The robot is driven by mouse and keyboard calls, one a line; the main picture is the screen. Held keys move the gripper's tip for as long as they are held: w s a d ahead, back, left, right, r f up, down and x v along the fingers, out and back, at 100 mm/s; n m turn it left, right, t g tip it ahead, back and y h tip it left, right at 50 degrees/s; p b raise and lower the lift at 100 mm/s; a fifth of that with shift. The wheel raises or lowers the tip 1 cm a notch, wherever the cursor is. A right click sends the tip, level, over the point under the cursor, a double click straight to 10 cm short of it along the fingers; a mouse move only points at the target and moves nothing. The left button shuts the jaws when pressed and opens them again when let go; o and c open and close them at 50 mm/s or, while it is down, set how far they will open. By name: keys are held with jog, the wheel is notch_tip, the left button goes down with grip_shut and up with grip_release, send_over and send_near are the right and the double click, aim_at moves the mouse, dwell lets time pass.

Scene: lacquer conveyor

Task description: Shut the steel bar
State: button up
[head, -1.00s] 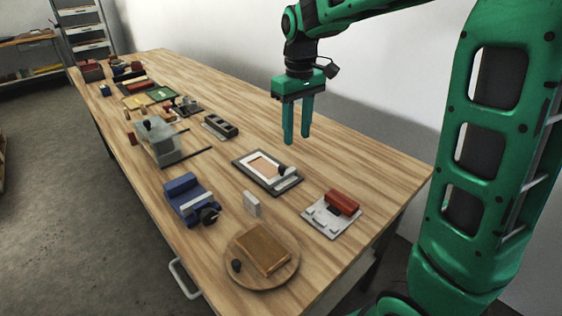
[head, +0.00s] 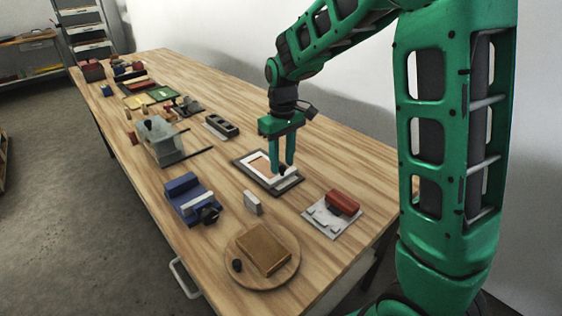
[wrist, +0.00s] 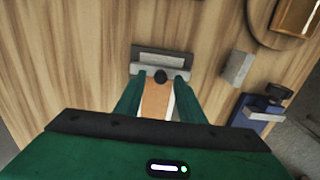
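The steel bar (head: 289,182) is a light grey strip with a black knob, lying across the near right end of a dark flat plate (head: 246,166) with a white border and a tan panel. In the wrist view the steel bar (wrist: 142,69) runs across the plate, with the black knob (wrist: 160,76) at its middle. My gripper (head: 281,170) points down over the plate at the knob. In the wrist view my gripper (wrist: 157,83) is open, its fingers on either side of the knob with gaps showing. Whether the fingertips reach down to the bar is unclear.
A red block on a grey plate (head: 324,220), a small grey block (head: 252,202), a blue vise-like device (head: 189,197) and a round wooden board (head: 238,277) stand nearby. Bare table surrounds the plate.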

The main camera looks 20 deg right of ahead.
jog(key=shift+f, duration=0.3)
grip_shut()
jog(key=shift+w, duration=0.1)
